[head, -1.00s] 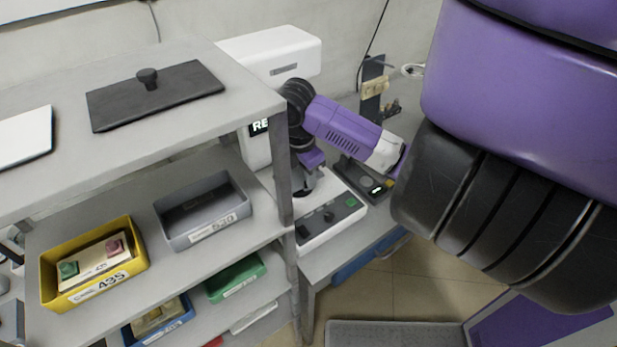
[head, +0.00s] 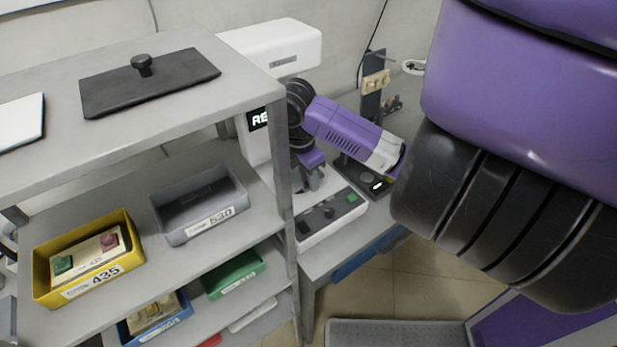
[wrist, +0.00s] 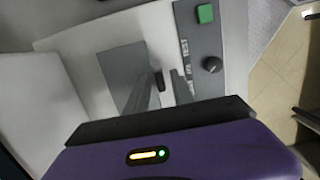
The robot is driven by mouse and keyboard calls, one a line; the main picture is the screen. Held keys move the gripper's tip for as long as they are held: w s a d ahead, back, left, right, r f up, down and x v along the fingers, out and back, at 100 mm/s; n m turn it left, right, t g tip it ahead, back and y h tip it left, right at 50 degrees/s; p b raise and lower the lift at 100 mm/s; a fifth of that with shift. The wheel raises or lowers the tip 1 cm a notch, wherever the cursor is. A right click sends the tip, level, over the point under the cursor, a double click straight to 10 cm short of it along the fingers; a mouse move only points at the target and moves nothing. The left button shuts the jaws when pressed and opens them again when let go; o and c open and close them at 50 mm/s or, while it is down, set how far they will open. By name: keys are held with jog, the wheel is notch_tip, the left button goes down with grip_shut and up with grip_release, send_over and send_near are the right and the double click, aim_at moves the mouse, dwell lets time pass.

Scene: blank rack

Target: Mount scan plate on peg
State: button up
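My gripper (head: 312,182) hangs low over the base of the white machine (head: 268,45), just behind its control panel. In the wrist view, my gripper's two grey fingers (wrist: 166,76) stand apart over the white machine base, with a grey square area (wrist: 121,72) beside the left finger. A small dark part shows by the left finger; I cannot tell whether it is a finger pad or a separate thing. I cannot make out a scan plate for sure. A dark upright stand (head: 372,98) behind my arm carries a beige piece (head: 376,82) and a rod near its top.
The control panel (head: 332,213) has a green button and dark knob. A grey rack (head: 262,100) at left holds a black plate with a knob (head: 150,84), a yellow bin (head: 42,278), a grey bin (head: 203,229) and a green bin (head: 234,280). A dark device (head: 362,180) sits right of the machine.

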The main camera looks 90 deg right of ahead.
jog(key=shift+r, duration=0.1)
jog(key=shift+w+a+r+p, duration=0.15)
jog(key=shift+r+p, duration=0.15)
jog(key=shift+r, duration=0.95)
jog(key=shift+w+a+r+p, duration=0.1)
jog(key=shift+w+r+p, duration=0.15)
jog(key=shift+r, duration=1)
jog(key=shift+w+a+r+p, duration=0.15)
jog(key=shift+r+p, duration=0.15)
jog(key=shift+r, duration=0.95)
jog(key=shift+s, duration=0.2)
